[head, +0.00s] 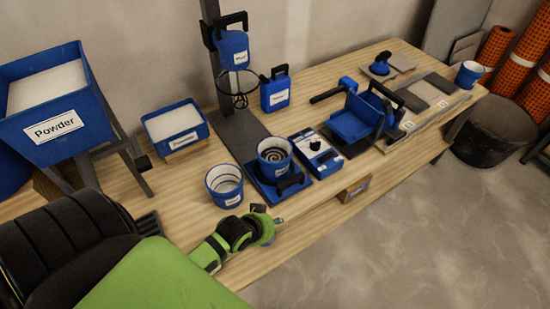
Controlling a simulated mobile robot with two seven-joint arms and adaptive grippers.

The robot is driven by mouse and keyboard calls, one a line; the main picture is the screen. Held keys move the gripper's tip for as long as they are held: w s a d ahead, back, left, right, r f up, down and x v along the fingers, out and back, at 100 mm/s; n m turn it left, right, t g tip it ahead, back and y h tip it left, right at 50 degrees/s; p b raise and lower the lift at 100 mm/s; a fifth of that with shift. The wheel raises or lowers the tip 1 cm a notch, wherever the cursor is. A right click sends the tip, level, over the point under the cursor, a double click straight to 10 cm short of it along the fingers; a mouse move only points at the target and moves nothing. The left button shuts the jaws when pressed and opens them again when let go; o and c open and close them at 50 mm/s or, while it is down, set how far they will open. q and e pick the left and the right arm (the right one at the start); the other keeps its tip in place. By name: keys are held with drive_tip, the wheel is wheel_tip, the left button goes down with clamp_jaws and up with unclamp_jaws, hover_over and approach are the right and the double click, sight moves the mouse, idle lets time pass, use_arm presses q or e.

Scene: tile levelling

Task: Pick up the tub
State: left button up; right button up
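A blue tub (224,186) with a pale label stands upright on the wooden bench, left of a second blue tub (274,152). That second tub stands on a blue base under the mixer and shows dark rings inside. A third blue tub (469,75) stands at the bench's far right end. Which one the task means cannot be told. My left gripper (264,215), at the end of a green and black arm, is at the bench's front edge, just right of and nearer than the first tub. It appears apart from the tubs, and its fingers are too small to read. My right gripper is not in view.
A blue powder hopper (55,110) and a blue powder bin (175,125) are at left. The mixer (233,50) stands behind the tubs. A blue jug (275,92), a control box (316,154) and a blue machine (356,117) crowd the bench's middle. Floor in front is clear.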

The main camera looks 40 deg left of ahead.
use_arm(q)
drive_tip(key=w+a+r+n+t, duration=0.1)
drive_tip(key=w+a+r+t, duration=0.5)
drive_tip(key=w+a+r, duration=0.4)
drive_tip(key=shift+y, duration=0.3)
drive_tip(key=shift+w+d+f+b, duration=0.1)
drive_tip(key=shift+w+d+f, duration=0.45)
drive_tip(key=shift+w, duration=0.75)
drive_tip(key=shift+w+d+f+b, duration=0.1)
drive_tip(key=shift+w+d+f, duration=0.1)
drive_tip(key=shift+w+f, duration=0.85)
drive_tip(key=shift+w+d+f+b, duration=0.1)
drive_tip(key=shift+w+d+f, duration=0.3)
drive_tip(key=shift+w, duration=1.15)
clamp_jaws()
drive_tip(key=shift+w+r, duration=0.1)
drive_tip(key=shift+r, duration=0.15)
